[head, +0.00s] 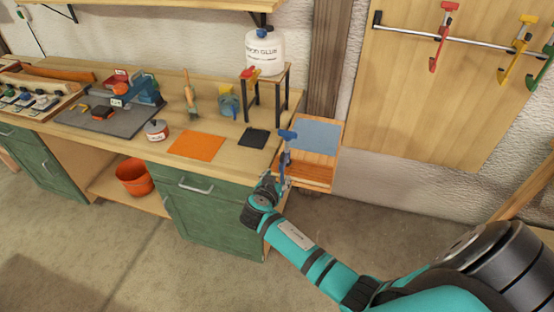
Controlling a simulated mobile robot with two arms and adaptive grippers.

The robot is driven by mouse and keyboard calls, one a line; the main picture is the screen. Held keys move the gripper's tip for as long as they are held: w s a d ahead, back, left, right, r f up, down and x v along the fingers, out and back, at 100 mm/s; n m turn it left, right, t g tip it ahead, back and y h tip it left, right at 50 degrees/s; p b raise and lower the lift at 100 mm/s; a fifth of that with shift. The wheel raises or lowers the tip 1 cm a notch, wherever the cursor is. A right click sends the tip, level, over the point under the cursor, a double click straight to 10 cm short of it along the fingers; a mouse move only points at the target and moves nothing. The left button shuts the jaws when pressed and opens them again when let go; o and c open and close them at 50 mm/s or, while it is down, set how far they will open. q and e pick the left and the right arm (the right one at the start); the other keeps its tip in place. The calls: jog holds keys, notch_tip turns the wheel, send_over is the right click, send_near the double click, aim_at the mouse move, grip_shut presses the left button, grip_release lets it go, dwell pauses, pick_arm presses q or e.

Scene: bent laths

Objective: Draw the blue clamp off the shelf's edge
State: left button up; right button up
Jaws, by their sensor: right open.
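The blue clamp (286,153) sits upright at the left edge of the small wooden shelf (318,173), to the right of the workbench. Its blue head is at the top and its bar runs down along the shelf's edge. My right gripper (281,183) is open at the clamp's lower end, with my teal arm reaching in from the lower right. The fingers overlap the clamp's lower part in the picture; I cannot tell whether they are around it or touching it. My left gripper is not in view.
More clamps hang on a wall rail (470,40). The floor in front is clear.

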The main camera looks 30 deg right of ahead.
aim_at(284, 160)
jog(key=r, duration=0.2)
jog(key=r+m, duration=0.1)
jog(key=shift+w+d+r+h, duration=0.1)
jog(key=shift+w+d+h, duration=0.2)
jog(key=shift+d, duration=0.05)
jog(key=shift+w+d+f+b, duration=0.2)
jog(key=shift+w+d+b, duration=0.1)
jog(key=shift+w, duration=0.05)
jog(key=b+x, duration=0.4)
jog(key=x, duration=0.2)
jog(key=shift+a+f, duration=0.1)
jog(key=shift+f, duration=0.15)
jog(key=shift+w+d+f+b, duration=0.1)
jog(key=shift+w+d+b, duration=0.45)
jog(key=shift+b, duration=0.1)
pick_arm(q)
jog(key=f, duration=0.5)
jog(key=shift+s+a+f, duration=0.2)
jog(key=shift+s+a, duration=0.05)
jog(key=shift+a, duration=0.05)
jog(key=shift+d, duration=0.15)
pick_arm(e)
grip_shut()
